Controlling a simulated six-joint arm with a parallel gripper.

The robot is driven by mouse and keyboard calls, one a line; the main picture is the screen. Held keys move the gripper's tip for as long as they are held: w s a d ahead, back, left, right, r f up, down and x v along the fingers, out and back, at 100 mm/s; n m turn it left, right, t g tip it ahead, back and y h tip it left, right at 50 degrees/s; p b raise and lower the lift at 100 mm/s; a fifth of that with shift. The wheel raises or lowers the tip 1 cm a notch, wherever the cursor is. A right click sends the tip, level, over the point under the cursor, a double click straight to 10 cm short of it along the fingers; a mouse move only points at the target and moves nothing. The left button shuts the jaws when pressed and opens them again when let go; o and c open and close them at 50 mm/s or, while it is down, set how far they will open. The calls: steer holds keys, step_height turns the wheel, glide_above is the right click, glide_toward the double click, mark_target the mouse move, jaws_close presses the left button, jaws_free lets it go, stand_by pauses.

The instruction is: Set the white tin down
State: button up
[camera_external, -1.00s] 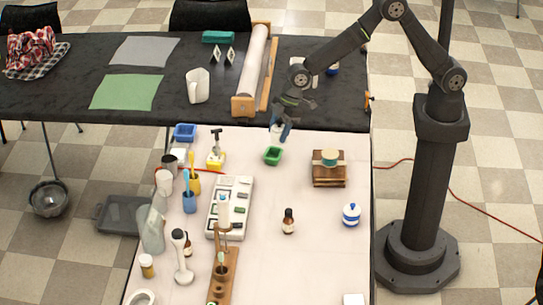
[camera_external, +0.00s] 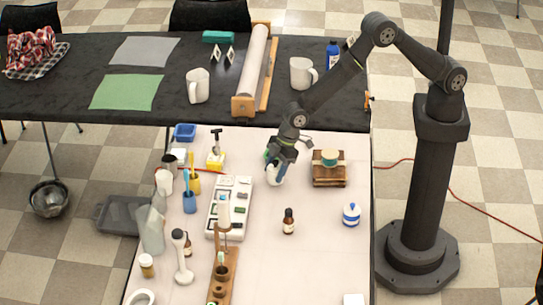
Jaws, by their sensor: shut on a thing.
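My gripper (camera_external: 279,166) is over the white table, left of the wooden block stand. It is shut on the white tin (camera_external: 273,178), a small pale thing showing just below the fingers. The fingers partly cover the tin. I cannot tell whether the tin's underside touches the table. The small green tray (camera_external: 267,155) is mostly hidden behind my gripper.
The wooden stand (camera_external: 330,175) with a round teal-topped thing is close on the right. A grey-white organiser (camera_external: 243,200) is on the left, and a brown bottle (camera_external: 288,222) is nearer the front. The table between bottle and stand is clear.

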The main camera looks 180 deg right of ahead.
steer(key=shift+f, duration=1)
steer(key=shift+f, duration=0.2)
steer(key=o, duration=1.1)
steer(key=v, duration=1.2)
steer(key=shift+r, duration=0.1)
